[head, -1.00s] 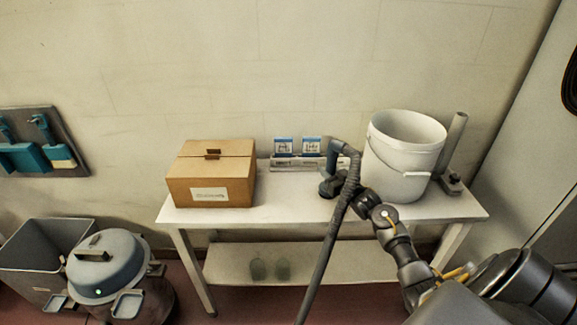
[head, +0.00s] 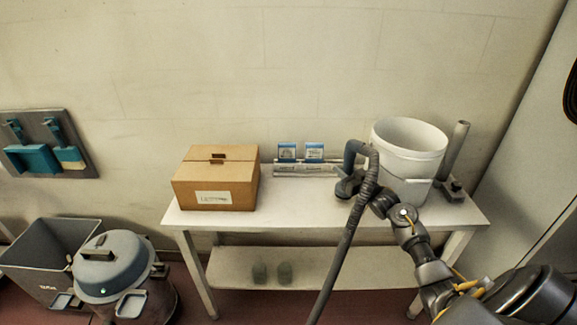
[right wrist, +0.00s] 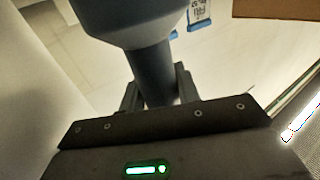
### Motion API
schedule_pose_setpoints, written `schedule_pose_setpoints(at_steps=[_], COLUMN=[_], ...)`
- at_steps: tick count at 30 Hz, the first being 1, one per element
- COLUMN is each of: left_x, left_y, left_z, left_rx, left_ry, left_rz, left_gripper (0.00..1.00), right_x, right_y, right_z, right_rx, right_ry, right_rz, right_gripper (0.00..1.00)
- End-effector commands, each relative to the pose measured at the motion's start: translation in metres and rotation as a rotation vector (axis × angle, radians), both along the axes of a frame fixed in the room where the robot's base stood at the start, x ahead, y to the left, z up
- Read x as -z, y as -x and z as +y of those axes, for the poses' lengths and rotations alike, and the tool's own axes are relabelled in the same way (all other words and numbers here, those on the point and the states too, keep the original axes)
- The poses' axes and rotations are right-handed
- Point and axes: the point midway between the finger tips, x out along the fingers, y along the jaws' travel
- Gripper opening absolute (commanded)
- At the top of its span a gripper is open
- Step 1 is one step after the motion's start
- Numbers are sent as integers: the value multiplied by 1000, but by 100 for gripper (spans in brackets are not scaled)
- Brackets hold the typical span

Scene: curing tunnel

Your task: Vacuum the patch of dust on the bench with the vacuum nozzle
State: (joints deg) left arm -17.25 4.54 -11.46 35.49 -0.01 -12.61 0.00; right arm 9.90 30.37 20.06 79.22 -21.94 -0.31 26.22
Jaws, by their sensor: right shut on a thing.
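The bench (head: 300,208) is a white table with a lower shelf. The vacuum nozzle (head: 348,184) is dark grey-blue with a curved handle and a ribbed hose running down toward me. It is low over the bench top, just left of the white bucket; I cannot tell whether it touches the surface. My right gripper (head: 368,192) is shut on the nozzle. In the right wrist view the nozzle's grey tube (right wrist: 152,72) passes between the fingers (right wrist: 157,92). I cannot make out the dust patch in either view. My left gripper is not in view.
A cardboard box (head: 215,180) stands at the bench's left. The white bucket (head: 408,162) and an upright grey post (head: 455,155) stand at the right. Blue-marked cards (head: 300,152) are at the back. The vacuum canister (head: 112,270) and a grey bin (head: 50,250) are on the floor.

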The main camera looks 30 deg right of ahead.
Motion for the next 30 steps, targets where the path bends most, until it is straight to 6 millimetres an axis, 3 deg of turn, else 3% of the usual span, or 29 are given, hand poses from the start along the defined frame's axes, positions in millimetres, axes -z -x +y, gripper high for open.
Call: schedule_pose_setpoints(at_steps=[18,30], left_x=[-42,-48], left_y=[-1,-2], left_z=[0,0], left_rx=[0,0], left_ry=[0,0], left_rz=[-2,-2], left_gripper=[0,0], right_x=[-48,-54], right_y=[-10,-12], right_z=[11,13], right_rx=[-17,-20], right_ry=[0,0], right_rz=[-4,-3], right_gripper=[5,5])
